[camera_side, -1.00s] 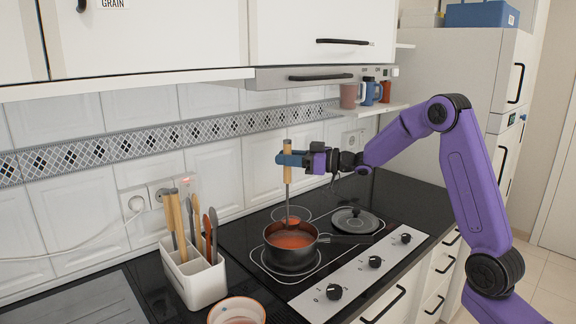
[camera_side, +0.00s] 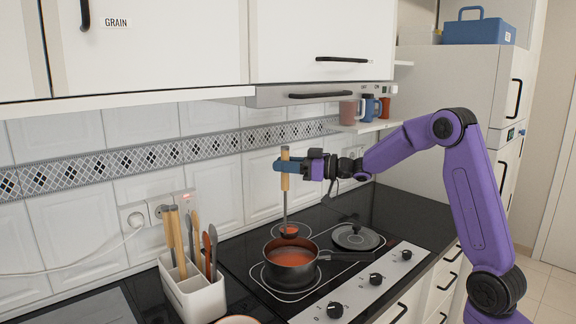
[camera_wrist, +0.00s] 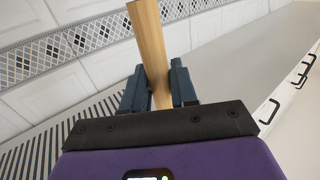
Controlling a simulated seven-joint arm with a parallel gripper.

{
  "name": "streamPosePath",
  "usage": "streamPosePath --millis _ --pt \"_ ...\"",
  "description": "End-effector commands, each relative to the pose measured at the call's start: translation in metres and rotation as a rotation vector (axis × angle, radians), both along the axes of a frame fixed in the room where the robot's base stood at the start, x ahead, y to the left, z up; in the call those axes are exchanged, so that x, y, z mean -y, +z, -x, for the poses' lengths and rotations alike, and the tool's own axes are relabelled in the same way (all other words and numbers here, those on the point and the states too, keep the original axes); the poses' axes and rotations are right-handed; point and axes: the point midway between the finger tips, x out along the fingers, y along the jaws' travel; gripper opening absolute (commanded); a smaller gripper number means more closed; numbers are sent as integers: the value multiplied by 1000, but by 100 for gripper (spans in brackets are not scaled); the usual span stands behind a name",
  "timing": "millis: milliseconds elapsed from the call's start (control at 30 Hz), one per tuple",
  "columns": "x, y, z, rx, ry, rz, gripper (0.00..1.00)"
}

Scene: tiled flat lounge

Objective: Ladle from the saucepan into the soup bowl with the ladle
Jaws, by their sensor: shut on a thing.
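The ladle (camera_side: 286,205) hangs upright, with a wooden handle and a metal shaft. My gripper (camera_side: 285,165) is shut on its handle, and the wrist view shows the wooden handle (camera_wrist: 152,60) between both dark fingers. The ladle's bowl end, reddish inside, appears just above the saucepan's far rim. The dark saucepan (camera_side: 291,273) stands on the hob with orange-red soup in it. Only the rim of the soup bowl (camera_side: 238,319) shows at the bottom edge of the side view; its inside is cut off.
A white utensil holder (camera_side: 194,296) with several utensils stands left of the hob. A dark lid (camera_side: 357,237) lies behind and right of the saucepan, whose handle points right. A shelf (camera_side: 366,126) with mugs is above the counter, under the range hood (camera_side: 310,94).

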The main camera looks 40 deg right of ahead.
Motion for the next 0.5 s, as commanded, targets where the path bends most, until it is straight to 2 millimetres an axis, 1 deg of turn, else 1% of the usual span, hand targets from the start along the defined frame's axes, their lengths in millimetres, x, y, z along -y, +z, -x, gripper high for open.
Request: streamPosePath --millis 33,200,500 --pt "-7 0 -2 1 4 -1 6" --pt "-19 -2 -8 1 2 -1 6" --pt "-16 -2 -7 8 0 -15 6"
